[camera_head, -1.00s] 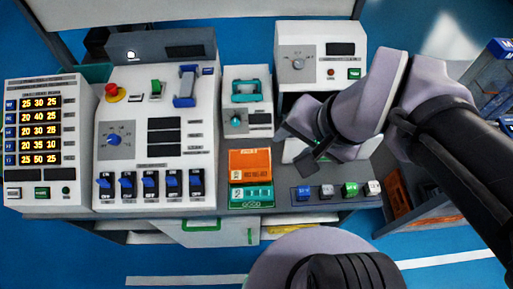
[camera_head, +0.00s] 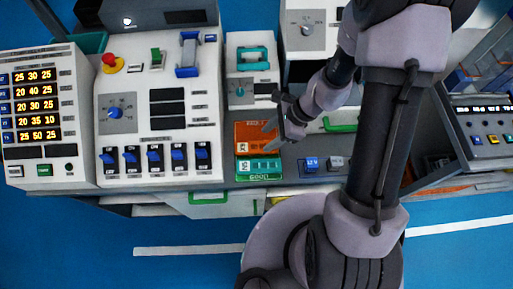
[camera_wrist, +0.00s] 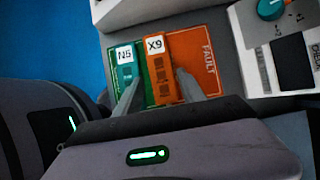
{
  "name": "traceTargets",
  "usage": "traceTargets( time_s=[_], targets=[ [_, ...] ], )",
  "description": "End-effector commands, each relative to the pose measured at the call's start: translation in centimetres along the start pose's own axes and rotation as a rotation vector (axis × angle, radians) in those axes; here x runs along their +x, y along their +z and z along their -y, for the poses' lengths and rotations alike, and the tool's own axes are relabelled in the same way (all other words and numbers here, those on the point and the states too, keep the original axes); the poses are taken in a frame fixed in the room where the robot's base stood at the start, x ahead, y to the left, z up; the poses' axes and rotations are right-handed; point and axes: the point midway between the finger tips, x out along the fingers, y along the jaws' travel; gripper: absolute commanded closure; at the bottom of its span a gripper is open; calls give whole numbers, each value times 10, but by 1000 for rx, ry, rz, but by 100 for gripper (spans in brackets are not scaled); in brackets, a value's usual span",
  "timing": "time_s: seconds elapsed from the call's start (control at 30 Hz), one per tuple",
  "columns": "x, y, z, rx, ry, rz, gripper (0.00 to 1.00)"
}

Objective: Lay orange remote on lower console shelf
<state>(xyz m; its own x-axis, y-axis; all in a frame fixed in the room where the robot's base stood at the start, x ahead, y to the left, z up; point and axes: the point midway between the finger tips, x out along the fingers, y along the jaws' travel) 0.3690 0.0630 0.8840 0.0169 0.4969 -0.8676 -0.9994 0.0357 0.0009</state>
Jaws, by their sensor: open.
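In the head view the orange remote (camera_head: 257,147) is partly covered by my fingers. My gripper (camera_wrist: 158,92) is open, with one finger on each side of the orange remote; contact cannot be told. In the head view my gripper (camera_head: 273,136) is over the orange panel. A green remote (camera_wrist: 124,70), labelled N5, lies left of it. Pale boards (camera_head: 165,210) show under the console's front edge, probably the lower shelf; most of it is hidden.
A console unit with blue switches (camera_head: 155,157) stands left of my gripper. A unit with a teal handle (camera_head: 252,57) stands just behind it. Small blocks (camera_head: 312,165) sit to the right. The blue floor (camera_head: 70,240) in front is clear.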

Motion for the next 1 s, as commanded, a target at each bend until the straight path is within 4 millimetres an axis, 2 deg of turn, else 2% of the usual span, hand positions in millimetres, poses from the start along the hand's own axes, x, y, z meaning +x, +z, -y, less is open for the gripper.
traceTargets(
  time_s=[0.2, 0.3, 0.53, 0.57, 0.8, 1.0],
  targets=[
    [45, -2, -1, -2, 4, 0, 53],
    [58, -1, 0, -1, 1, 0, 53],
    [59, 1, 0, -1, 0, 0, 53],
    [59, 1, 0, -1, 0, 0, 55],
    [59, 1, 0, -1, 0, 0, 100],
    [59, 1, 0, -2, 0, 0, 100]
  ],
)
